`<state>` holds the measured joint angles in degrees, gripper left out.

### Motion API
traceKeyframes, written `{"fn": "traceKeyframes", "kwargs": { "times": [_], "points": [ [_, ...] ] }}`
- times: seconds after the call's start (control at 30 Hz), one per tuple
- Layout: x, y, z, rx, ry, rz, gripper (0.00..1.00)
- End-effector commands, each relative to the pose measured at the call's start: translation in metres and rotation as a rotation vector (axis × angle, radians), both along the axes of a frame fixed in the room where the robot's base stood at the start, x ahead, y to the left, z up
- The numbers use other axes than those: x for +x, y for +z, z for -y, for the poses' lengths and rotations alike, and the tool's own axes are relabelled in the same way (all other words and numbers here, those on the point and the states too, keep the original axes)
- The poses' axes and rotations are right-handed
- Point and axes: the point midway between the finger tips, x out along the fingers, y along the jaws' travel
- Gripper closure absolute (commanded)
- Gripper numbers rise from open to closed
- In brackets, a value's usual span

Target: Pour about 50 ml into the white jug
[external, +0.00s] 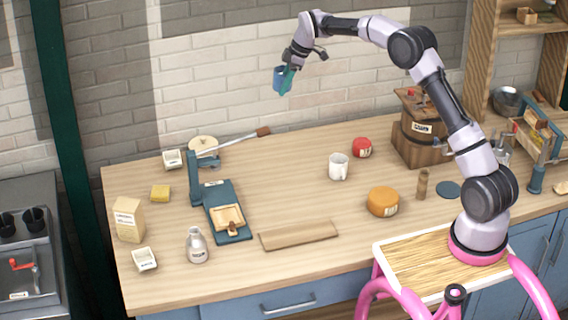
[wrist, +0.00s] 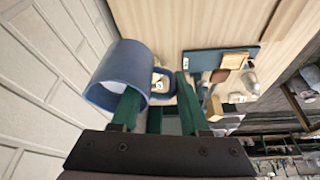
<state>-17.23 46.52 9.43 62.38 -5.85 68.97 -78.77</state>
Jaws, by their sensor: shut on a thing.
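My gripper (external: 288,80) is high above the back of the counter, in front of the brick wall. It is shut on a blue cup (external: 279,78). The wrist view shows the blue cup (wrist: 122,70) large, with a green finger at its near rim and the other finger to its right. What is inside the cup cannot be seen. The white jug (external: 338,167) stands upright on the counter, below and to the right of my gripper, well apart from it. Its inside is too small to tell.
A red pot (external: 362,148) and an orange round box (external: 382,202) stand near the white jug.

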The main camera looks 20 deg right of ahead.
Motion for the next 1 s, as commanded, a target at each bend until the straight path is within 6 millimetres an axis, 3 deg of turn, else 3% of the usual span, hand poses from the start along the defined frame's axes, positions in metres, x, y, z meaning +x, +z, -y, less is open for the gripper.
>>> {"fn": "traceKeyframes", "kwargs": {
  "times": [0.17, 0.4, 0.6, 0.8, 1.0],
  "points": [
    [-0.014, -0.037, -0.015, -0.011, -0.104, -0.002, 1.00],
    [-0.040, -0.120, -0.032, -0.029, -0.391, -0.003, 1.00],
    [-0.059, -0.173, -0.034, -0.042, -0.657, -0.004, 1.00],
    [-0.072, -0.206, -0.030, -0.051, -0.919, -0.010, 1.00],
    [-0.082, -0.222, -0.025, -0.059, -1.186, -0.020, 1.00]
  ]
}}
